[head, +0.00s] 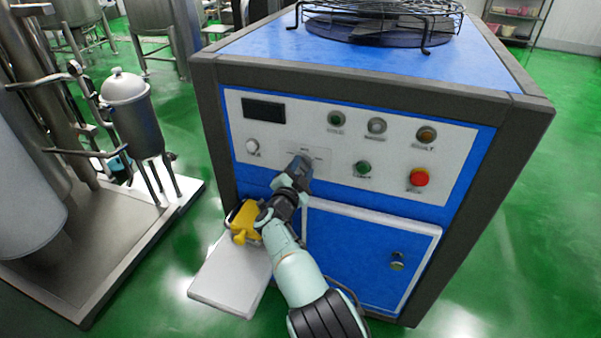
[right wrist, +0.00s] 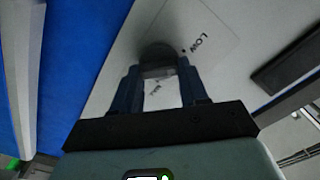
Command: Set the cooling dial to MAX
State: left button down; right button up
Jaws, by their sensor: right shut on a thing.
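The cooling dial (right wrist: 158,52) shows in the right wrist view as a dark round knob on a pale label plate (right wrist: 215,45). The word LOW and a small dot are printed beside it. My right gripper (right wrist: 158,72) is shut on the dial, with one dark finger on each side. In the head view my right gripper (head: 302,162) reaches the white control panel (head: 250,175) on the front of the blue cabinet and hides the dial. Small print shows between the fingers, but I cannot read it. The dial's pointer direction cannot be told. My left gripper is not in view.
The panel also carries a dark display (head: 264,109), a red button (head: 419,177), a green button (head: 363,168) and several round lamps or knobs. A yellow part (head: 244,220) is beside my right arm, above a white slab (head: 230,283). A steel machine (head: 110,245) stands at left.

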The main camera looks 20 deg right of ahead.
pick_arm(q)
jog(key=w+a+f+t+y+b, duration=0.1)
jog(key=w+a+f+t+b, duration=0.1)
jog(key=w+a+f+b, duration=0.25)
pick_arm(e)
jog(key=m, duration=0.5)
jog(key=shift+d+f+m+p, duration=0.15)
jog(key=shift+m+p, duration=0.2)
jog(key=shift+m, duration=0.05)
jog(key=m+b, duration=0.3)
jog(key=m, duration=0.1)
jog(key=shift+b, duration=0.3)
jog(key=m+b, duration=0.2)
jog(key=m, duration=0.4)
jog(key=shift+m, duration=0.4)
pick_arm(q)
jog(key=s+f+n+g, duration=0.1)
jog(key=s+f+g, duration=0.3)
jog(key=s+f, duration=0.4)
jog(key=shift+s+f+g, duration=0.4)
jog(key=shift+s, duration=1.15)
pick_arm(e)
jog(key=shift+m, duration=2.3)
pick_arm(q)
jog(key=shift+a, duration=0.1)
pick_arm(e)
jog(key=o, duration=1.1)
jog(key=shift+c, duration=0.2)
jog(key=shift+f, duration=0.1)
